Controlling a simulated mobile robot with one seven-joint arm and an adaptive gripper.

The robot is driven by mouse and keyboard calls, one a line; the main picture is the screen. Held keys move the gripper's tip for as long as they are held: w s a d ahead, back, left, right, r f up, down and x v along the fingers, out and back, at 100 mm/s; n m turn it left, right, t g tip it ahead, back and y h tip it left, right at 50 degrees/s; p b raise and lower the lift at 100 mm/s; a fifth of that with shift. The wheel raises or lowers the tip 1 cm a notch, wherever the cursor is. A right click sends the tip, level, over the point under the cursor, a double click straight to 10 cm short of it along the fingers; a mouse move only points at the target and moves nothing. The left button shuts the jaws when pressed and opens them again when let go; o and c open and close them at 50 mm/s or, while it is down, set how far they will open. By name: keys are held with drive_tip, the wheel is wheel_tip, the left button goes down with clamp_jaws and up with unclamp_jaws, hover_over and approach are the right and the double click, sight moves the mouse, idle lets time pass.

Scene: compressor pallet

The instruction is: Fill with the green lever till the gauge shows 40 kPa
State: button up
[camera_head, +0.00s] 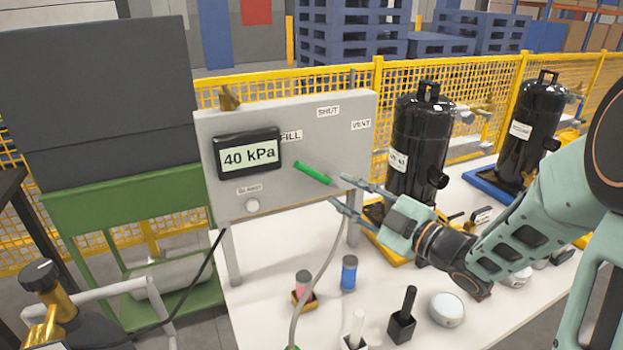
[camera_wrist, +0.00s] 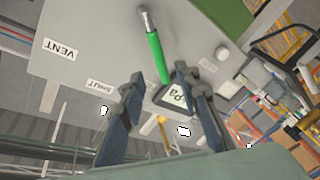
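The gauge (camera_head: 249,154) on the grey panel reads 40 kPa in the head view; part of its display also shows in the wrist view (camera_wrist: 176,96). The green lever (camera_head: 313,173) slants up and left from its pivot, its free end toward the FILL label (camera_head: 291,135). My gripper (camera_head: 338,189) is open and empty, just right of the lever in the head view. In the wrist view the lever (camera_wrist: 155,55) appears between the two spread fingers (camera_wrist: 160,73). I see no clear contact with the lever.
The grey panel (camera_head: 300,205) stands on legs on a white table (camera_head: 255,325). SHUT (camera_head: 328,111) and VENT (camera_head: 361,125) labels and a round knob (camera_head: 252,205) are on it. Small bottles and black compressors (camera_head: 419,145) stand around. A hose rises in front of the panel.

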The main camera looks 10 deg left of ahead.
sight(316, 176)
drive_tip(key=x, duration=1)
drive_tip(key=shift+w+a+p, duration=0.15)
drive_tip(key=shift+a+p, duration=0.15)
clamp_jaws()
